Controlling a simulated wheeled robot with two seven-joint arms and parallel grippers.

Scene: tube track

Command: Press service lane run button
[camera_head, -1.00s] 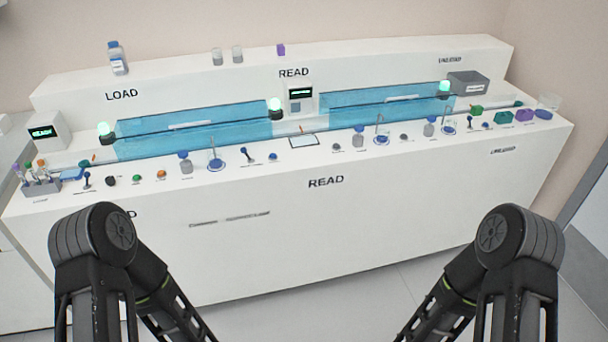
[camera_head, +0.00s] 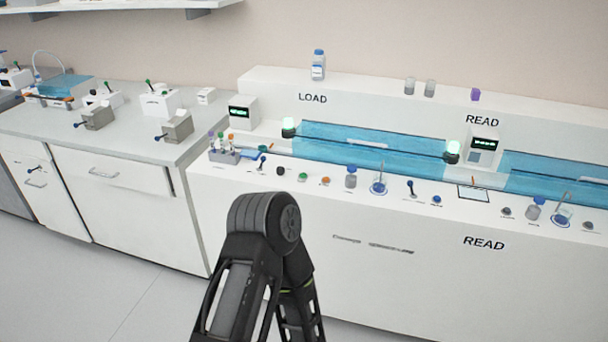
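The service lane run button cannot be told apart by a readable label in the head view. On the front ledge of the white LOAD/READ bench (camera_head: 350,215) sit a black knob (camera_head: 281,170), a green button (camera_head: 303,177) and an orange button (camera_head: 326,181), with a blue button (camera_head: 436,199) further right. On the left bench stand small devices with levers, among them a white box with a green lever (camera_head: 158,102) and a grey box with a blue knob (camera_head: 177,127). Only a bent part of my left arm shows, at the lower middle. Neither gripper is in view.
The grey-topped left bench (camera_head: 60,135) meets the white bench at a corner. A tube rack (camera_head: 224,154) and a lit display box (camera_head: 243,113) stand at the LOAD end. A blue covered track (camera_head: 370,146) runs behind the ledge. Floor (camera_head: 110,290) in front is clear.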

